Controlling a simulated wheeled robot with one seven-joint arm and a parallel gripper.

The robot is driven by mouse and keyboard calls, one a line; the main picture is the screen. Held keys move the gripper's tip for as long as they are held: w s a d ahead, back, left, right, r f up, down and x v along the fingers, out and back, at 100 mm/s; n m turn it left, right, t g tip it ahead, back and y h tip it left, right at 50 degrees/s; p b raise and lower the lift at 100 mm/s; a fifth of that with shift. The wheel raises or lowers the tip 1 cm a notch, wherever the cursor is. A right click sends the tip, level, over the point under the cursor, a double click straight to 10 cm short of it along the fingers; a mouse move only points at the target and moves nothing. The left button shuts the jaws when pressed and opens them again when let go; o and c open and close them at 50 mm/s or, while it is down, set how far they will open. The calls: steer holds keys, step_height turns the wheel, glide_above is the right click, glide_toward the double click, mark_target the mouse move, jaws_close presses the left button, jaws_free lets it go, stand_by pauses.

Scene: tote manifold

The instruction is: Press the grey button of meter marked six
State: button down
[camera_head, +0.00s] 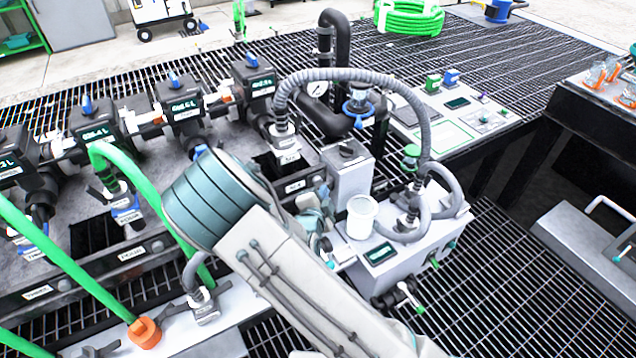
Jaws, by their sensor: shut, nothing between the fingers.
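Several dark meters with green displays stand in a row along the manifold at the left: one at the far left edge (10,170), one beside it (93,132), a third (186,107), and the rightmost one (260,86). Their displays show digits ending in L, too small to read surely. I cannot make out which meter is marked six, nor its grey button. My arm, with a teal joint and white link, crosses the lower middle and covers part of the manifold. My gripper's fingers are hidden behind the arm.
Green hoses (75,272) rise at the left. A grey ribbed hose (345,75) arches to a grey box (415,250) carrying a white cup (361,216). A panel with small buttons (462,118) lies at the right. Open grating (530,290) lies at the lower right.

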steer(key=shift+w, duration=0.1)
steer(key=shift+w+a+p, duration=0.25)
steer(key=shift+w+p, duration=0.05)
steer(key=shift+p, duration=0.2)
steer(key=shift+w+a, duration=0.35)
steer(key=shift+w, duration=0.15)
stand_by(0.7)
steer(key=shift+s+p, duration=0.1)
steer(key=shift+p, duration=0.25)
steer(key=shift+s+d+p, duration=0.4)
steer(key=shift+s+d, duration=0.2)
steer(key=shift+s, duration=0.15)
steer(key=shift+s+d+p, duration=0.45)
steer(key=shift+s+d, duration=0.25)
steer(key=shift+s, duration=0.35)
steer(key=shift+s+d+p, duration=0.45)
steer(key=shift+s+d, duration=0.25)
steer(key=shift+s, duration=0.3)
